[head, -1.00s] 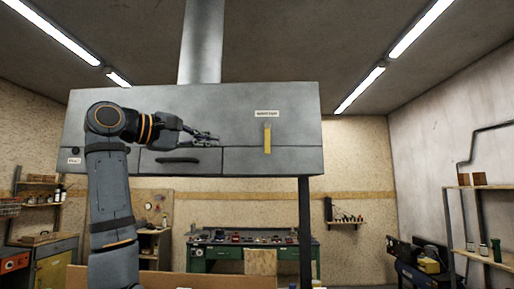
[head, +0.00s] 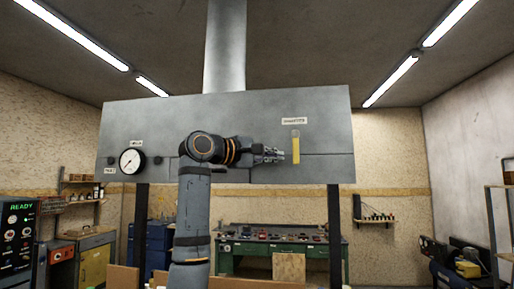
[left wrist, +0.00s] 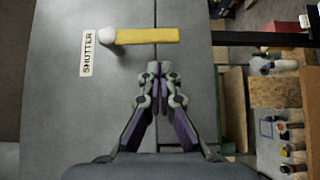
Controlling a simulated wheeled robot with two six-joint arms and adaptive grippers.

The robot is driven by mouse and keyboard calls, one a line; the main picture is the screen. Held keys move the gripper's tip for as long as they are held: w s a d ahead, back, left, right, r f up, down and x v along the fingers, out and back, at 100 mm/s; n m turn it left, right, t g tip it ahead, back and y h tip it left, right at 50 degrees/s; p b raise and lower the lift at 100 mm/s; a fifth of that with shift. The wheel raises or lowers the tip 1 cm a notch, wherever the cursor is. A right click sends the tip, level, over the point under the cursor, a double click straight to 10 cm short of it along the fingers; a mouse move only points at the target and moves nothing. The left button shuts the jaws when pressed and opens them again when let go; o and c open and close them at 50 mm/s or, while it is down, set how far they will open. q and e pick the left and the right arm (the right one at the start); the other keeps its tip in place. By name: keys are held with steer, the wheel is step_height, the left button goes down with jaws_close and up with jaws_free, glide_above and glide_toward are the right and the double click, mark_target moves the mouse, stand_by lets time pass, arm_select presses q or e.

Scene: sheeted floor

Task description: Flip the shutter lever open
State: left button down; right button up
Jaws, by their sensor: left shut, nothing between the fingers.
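The shutter lever (head: 296,148) is a yellow bar on the front of a grey metal hood (head: 270,115). In the head view it hangs straight down below a small white label. In the left wrist view the yellow lever (left wrist: 148,36) has a round white knob at its label end, next to the label reading SHUTTER (left wrist: 88,53). My left gripper (head: 282,155) is shut and empty, just left of the lever in the head view. In the left wrist view its closed fingertips (left wrist: 154,68) are a little below the lever, apart from it. My right gripper is not in view.
A round dial gauge (head: 131,161) with knobs is on the hood's left part. Dark posts stand under the hood. A green workbench (head: 262,260) is behind, and a control panel reading READY (head: 18,235) stands at left. The hood face around the lever is clear.

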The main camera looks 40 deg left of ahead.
arm_select(q)
steer(key=shift+w+d, duration=0.25)
steer(key=shift+d, duration=0.25)
steer(key=shift+w+d, duration=0.2)
steer(key=shift+d, duration=0.25)
steer(key=shift+w+d+f+n+t+b, duration=0.1)
steer(key=shift+d+f+n+t+b, duration=0.1)
steer(key=shift+n+t+b, duration=0.25)
